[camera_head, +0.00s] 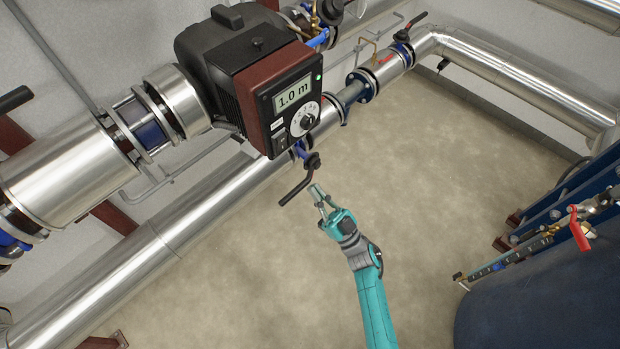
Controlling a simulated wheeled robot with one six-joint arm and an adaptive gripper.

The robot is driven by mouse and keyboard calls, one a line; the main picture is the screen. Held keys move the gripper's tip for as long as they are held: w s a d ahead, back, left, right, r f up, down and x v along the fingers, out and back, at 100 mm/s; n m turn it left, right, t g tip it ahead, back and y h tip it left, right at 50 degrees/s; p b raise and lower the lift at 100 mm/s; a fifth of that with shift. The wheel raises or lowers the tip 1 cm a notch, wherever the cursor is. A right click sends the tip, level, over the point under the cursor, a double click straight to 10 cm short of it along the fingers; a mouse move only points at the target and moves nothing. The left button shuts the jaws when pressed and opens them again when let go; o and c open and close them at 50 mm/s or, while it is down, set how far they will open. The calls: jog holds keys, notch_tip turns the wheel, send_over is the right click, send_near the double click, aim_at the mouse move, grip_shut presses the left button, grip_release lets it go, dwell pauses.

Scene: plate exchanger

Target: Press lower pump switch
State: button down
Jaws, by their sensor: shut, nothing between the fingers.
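A pump (235,60) with a black motor housing and a red-brown control box (240,84) sits on the pipe at upper centre. The box's black front panel has a lit display (293,93) reading "1.0 m", a white round dial (304,118) and a small dark switch (281,142) at its lower left. My gripper (317,191) is shut and empty, in front of and below the panel in the picture. It appears apart from the panel. The teal arm reaches up from the bottom edge. No second pump switch is clearly visible.
A black-handled valve lever (296,188) hangs just left of my gripper. Large silver pipes (140,255) run diagonally at left. A dark blue tank (560,300) and a red valve handle (579,229) stand at right. The middle floor (420,160) is clear.

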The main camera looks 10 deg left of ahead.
jog(key=shift+s+d+f, duration=0.25)
jog(key=shift+d+f, duration=0.05)
jog(key=shift+f, duration=0.2)
jog(key=shift+s+d+f, duration=0.2)
jog(key=shift+d+f, duration=0.1)
jog(key=shift+f, duration=0.2)
jog(key=s+d+f+m+t+h, duration=0.2)
jog(key=s+d+m+t+h, duration=0.35)
jog(key=s+d+h, duration=0.35)
jog(key=s+d+r+m+g+h, duration=0.1)
jog(key=s+d+r+g+h, duration=0.1)
jog(key=s, duration=0.7)
jog(key=s+d+r+m+g+h, duration=0.2)
jog(key=s+d+h, duration=0.3)
jog(key=s, duration=0.4)
jog(key=s+d+r+m+g+h, duration=0.2)
jog(key=s+d+r+h, duration=0.2)
jog(key=s, duration=0.4)
jog(key=shift+s+r, duration=0.35)
jog(key=shift+s, duration=0.05)
jog(key=shift+g, duration=0.25)
dwell(2.4)
